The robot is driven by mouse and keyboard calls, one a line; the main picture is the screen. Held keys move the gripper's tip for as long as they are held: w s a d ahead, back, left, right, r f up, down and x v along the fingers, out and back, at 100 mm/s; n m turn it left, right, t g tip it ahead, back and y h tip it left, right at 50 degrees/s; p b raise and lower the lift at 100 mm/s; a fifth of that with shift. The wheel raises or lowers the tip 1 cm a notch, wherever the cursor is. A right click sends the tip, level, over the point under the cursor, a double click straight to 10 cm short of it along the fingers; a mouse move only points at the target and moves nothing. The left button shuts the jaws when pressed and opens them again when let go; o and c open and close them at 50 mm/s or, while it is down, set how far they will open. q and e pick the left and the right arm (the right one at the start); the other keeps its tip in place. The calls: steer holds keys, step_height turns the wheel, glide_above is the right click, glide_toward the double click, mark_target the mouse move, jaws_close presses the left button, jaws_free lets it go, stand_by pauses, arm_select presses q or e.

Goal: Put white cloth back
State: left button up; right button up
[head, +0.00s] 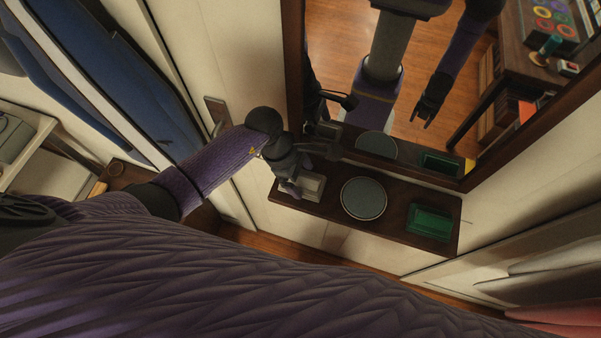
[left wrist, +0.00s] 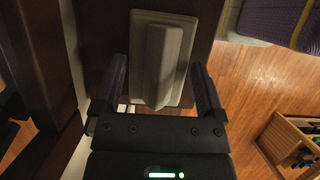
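A round grey-green dish (head: 363,199) and a green tray (head: 430,221) stand on the shelf to the right. The framed mirror (head: 400,90) rises close behind the shelf. A blue garment (head: 110,70) hangs at the left. A wooden crate (left wrist: 291,145) stands on the floor.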

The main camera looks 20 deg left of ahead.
arm_select(q)
steer(key=shift+o, duration=0.4)
steer(key=shift+r, duration=0.25)
steer(key=v, duration=1.1)
steer(key=shift+a+r, duration=0.2)
steer(key=shift+r, duration=0.1)
